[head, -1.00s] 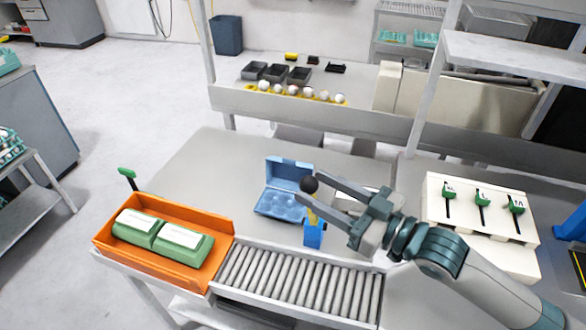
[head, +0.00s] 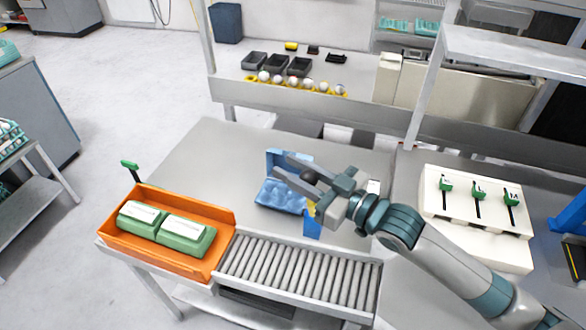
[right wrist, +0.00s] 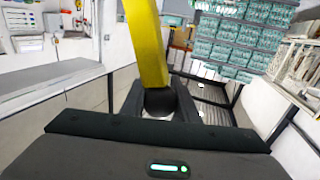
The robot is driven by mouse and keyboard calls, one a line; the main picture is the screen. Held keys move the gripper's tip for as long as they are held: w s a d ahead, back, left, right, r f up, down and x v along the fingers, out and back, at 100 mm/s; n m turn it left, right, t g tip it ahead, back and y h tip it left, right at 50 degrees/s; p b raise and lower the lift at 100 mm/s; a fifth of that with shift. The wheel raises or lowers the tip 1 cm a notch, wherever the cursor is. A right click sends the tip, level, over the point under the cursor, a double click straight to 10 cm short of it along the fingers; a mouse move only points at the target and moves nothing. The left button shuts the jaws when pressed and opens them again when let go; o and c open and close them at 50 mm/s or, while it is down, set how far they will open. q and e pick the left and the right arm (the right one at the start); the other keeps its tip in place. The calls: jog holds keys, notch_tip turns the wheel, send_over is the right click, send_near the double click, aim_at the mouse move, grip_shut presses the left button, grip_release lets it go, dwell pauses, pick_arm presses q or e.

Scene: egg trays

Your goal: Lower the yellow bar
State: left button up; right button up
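The yellow bar (head: 309,209) shows as a small piece in the head view, at the blue base (head: 313,228) beside the egg carton. The black ball knob (head: 308,178) sits at its top. My right gripper (head: 284,166) is open, with its fingers on either side of the knob and their tips past it to the left. In the right wrist view the yellow bar (right wrist: 146,45) is large and runs up from the dark knob (right wrist: 160,101), which lies between my fingers. I cannot tell whether they touch it. My left gripper is not in view.
A blue egg carton (head: 270,195) stands open right behind the bar. A roller conveyor (head: 300,270) runs along the front. An orange tray (head: 128,247) with green cartons is at the left. A white panel with green levers (head: 432,210) is at the right. The table's back left is clear.

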grip_shut()
jog(key=s+a+f+n+y+b, duration=0.2)
jog(key=s+a+f+n+b, duration=0.2)
jog(key=s+f+n+b, duration=0.3)
jog(key=s+f+b, duration=0.1)
jog(key=s+f, duration=0.1)
jog(key=s, duration=0.3)
jog(key=shift+s+f, duration=0.15)
jog(key=shift+s, duration=0.05)
jog(key=o, duration=0.9)
grip_release()
